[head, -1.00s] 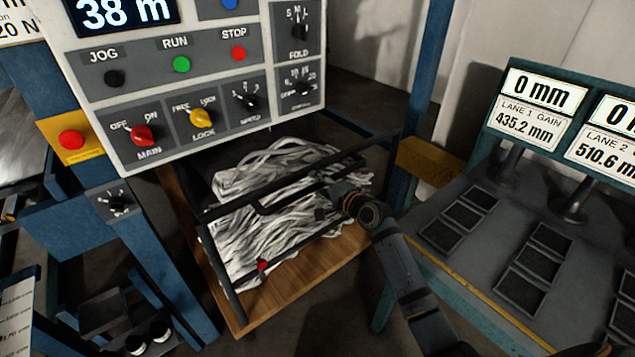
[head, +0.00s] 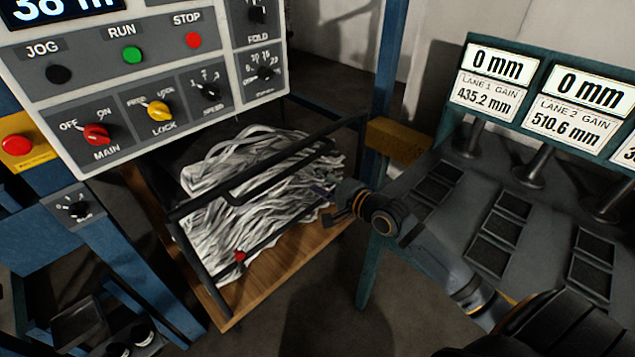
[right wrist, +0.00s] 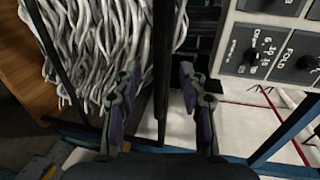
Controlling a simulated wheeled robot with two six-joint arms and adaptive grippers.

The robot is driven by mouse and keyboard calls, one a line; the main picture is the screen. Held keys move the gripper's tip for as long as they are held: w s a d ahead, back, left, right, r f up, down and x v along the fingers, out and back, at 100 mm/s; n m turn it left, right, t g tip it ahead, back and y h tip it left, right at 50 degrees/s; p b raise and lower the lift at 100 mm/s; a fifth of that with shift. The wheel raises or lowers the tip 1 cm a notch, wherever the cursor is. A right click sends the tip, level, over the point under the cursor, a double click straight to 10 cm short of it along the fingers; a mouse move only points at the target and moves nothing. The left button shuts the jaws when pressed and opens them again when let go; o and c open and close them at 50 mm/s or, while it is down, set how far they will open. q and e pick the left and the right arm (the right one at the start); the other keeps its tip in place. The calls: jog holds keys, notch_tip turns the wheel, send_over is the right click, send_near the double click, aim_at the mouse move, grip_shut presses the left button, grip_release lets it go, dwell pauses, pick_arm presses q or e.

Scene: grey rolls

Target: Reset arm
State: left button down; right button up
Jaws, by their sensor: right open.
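My right gripper (head: 334,206) is at the right end of the black frame around the pile of grey-white strands (head: 255,195). In the right wrist view its two fingers (right wrist: 158,88) stand apart, with a black bar (right wrist: 163,60) of the frame showing between them. I cannot tell whether they touch the bar. The grey strands (right wrist: 100,45) show to the left of the fingers there. My right arm reaches in from the lower right of the head view. My left gripper is in neither view.
A control panel (head: 135,60) with knobs and buttons hangs over the strands at upper left. A wooden board (head: 262,278) lies under them. A bench with lane displays (head: 480,95) stands at right, with a yellow block (head: 398,140) at its corner. Blue posts (head: 150,285) stand at left.

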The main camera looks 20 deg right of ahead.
jog(key=shift+s, duration=0.15)
dwell(0.3)
jog(key=s+d+f+n+g+h, duration=0.15)
jog(key=d+f, duration=0.35)
jog(key=f, duration=0.5)
jog(key=s+d+f+g+h, duration=0.1)
jog(key=d+f+h, duration=0.3)
jog(key=f, duration=0.7)
jog(key=s+d+f+n+g+h, duration=0.1)
jog(key=s+d+f+n+g, duration=0.1)
jog(key=s+f, duration=0.55)
jog(key=s+d+f+n+g, duration=0.2)
jog(key=s+f, duration=0.2)
jog(key=f, duration=0.7)
jog(key=s+a+f+n+g, duration=0.2)
jog(key=s+f, duration=0.4)
jog(key=s, duration=0.4)
jog(key=s+a+f+n+g, duration=0.2)
jog(key=s+a+f+n, duration=0.2)
jog(key=s, duration=0.7)
jog(key=s+a+f+n+g+p, duration=0.1)
jog(key=s+a+f+n+g, duration=0.2)
jog(key=s+f, duration=0.5)
jog(key=s, duration=0.3)
jog(key=shift+a, duration=0.3)
jog(key=shift+w+d+f, duration=0.1)
